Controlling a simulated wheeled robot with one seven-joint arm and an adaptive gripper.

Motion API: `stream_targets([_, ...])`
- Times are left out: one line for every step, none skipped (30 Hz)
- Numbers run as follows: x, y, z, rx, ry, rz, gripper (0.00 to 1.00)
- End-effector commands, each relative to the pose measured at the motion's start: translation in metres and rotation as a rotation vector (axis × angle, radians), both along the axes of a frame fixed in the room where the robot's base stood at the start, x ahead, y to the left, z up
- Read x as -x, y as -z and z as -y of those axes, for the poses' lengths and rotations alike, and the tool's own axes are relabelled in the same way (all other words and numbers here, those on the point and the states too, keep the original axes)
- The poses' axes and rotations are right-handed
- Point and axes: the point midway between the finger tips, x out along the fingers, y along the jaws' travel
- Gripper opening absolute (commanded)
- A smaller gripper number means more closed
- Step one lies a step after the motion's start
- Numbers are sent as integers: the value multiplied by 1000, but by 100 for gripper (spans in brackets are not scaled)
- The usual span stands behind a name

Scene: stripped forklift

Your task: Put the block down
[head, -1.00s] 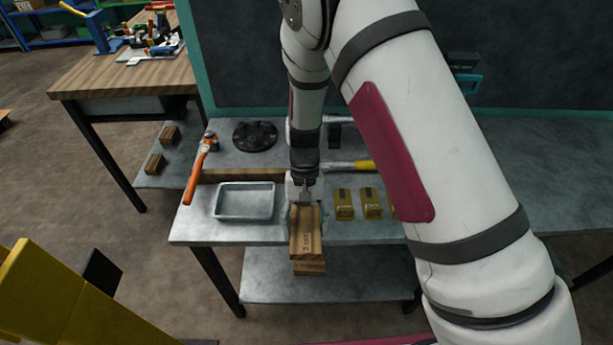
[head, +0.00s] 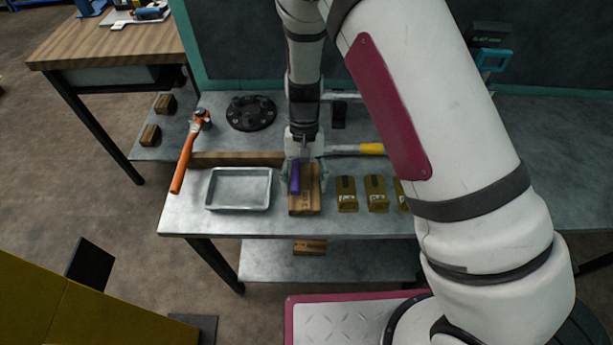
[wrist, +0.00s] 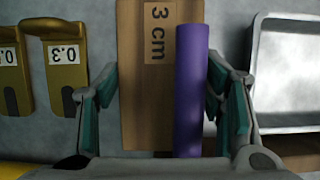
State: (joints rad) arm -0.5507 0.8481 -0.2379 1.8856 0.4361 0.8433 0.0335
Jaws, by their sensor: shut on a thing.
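The wooden block (head: 308,204), labelled "3 cm", is between the fingers of my gripper (head: 303,175), at the front of the metal bench (head: 191,213). The block (wrist: 149,110) fills the middle of the wrist view, with a finger at either side, and my gripper (wrist: 160,88) is shut on it. A purple cylinder (wrist: 189,95) lies lengthwise over the block's right part; in the head view the purple cylinder (head: 295,178) shows near the fingers. I cannot tell whether the right finger touches the cylinder, or whether the block's underside touches the bench.
A metal tray (head: 209,190) stands left of the block, with bare bench between. Several brass weights (head: 346,194) stand close on the right. A wooden bar (head: 235,159) and a yellow-ended hammer (head: 371,149) lie behind. Another block (head: 309,247) is on the lower shelf.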

Motion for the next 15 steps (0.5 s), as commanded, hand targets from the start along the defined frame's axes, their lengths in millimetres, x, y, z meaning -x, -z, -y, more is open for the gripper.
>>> stream_targets([0, -1, 0, -1, 0, 0, 29])
stream_targets([0, -1, 0, -1, 0, 0, 29])
stream_targets([0, -1, 0, -1, -1, 0, 29])
stream_targets([0, -1, 0, -1, -1, 0, 29])
stream_targets([0, 0, 0, -1, 0, 0, 67])
stream_targets([0, 0, 0, -1, 0, 0, 76])
stream_targets([0, 0, 0, -1, 0, 0, 82])
stream_targets([0, 0, 0, -1, -1, 0, 82])
stream_targets([0, 0, 0, -1, -1, 0, 82])
stream_targets([0, 0, 0, -1, 0, -1, 82])
stream_targets([0, 0, 0, -1, -1, -1, 82])
stream_targets([0, 0, 0, -1, -1, -1, 82])
stream_targets([0, 0, 0, -1, -1, -1, 82])
stream_targets([0, 0, 0, -1, -1, -1, 82])
stream_targets([0, -1, 0, -1, -1, -1, 82])
